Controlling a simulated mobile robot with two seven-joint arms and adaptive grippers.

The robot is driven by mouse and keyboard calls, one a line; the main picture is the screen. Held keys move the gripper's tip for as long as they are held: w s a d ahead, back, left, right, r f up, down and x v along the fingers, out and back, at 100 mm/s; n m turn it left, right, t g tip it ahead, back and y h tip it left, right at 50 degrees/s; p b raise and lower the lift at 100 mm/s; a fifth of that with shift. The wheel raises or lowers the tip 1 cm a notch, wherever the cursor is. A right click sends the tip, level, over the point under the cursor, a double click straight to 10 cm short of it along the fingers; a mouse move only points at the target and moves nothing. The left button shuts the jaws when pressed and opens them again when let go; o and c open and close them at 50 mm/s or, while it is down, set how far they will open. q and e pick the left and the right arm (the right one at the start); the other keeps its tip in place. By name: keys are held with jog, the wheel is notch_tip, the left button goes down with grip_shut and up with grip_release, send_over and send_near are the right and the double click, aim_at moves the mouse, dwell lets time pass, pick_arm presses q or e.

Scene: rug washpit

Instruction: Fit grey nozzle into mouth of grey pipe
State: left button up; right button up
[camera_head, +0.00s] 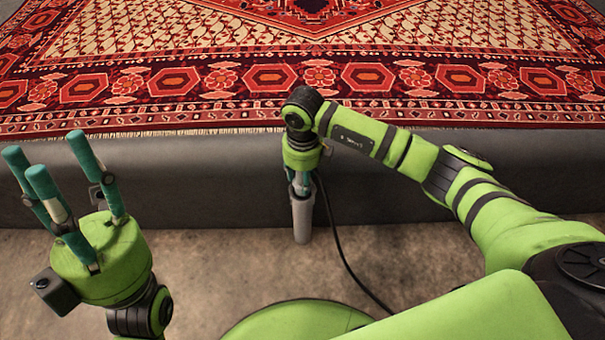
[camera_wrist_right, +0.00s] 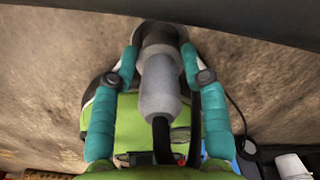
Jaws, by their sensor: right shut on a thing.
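In the right wrist view the grey nozzle (camera_wrist_right: 160,92) lies between the teal fingers of my right gripper (camera_wrist_right: 159,56). A black hose runs from its near end. A darker round part (camera_wrist_right: 156,32) shows beyond its far end; I cannot tell whether this is the grey pipe's mouth. In the head view my right gripper (camera_head: 301,187) points down and is shut on the nozzle. A light grey upright cylinder (camera_head: 302,222) shows directly below its fingers; I cannot tell whether it is pipe or nozzle. My left gripper (camera_head: 45,157) is open, empty and points up, far left.
A low dark grey wall (camera_head: 200,185) runs across behind the right gripper, with a red patterned rug (camera_head: 215,78) on top. The black hose (camera_head: 340,250) trails down to the right. The brown floor (camera_head: 225,262) between my arms is clear.

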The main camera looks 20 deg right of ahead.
jog(key=shift+f+b, duration=0.7)
jog(key=shift+f, duration=0.4)
jog(key=o, duration=1.3)
jog(key=shift+c, duration=0.2)
notch_tip(320, 180, up, 12)
jog(key=shift+r, duration=0.1)
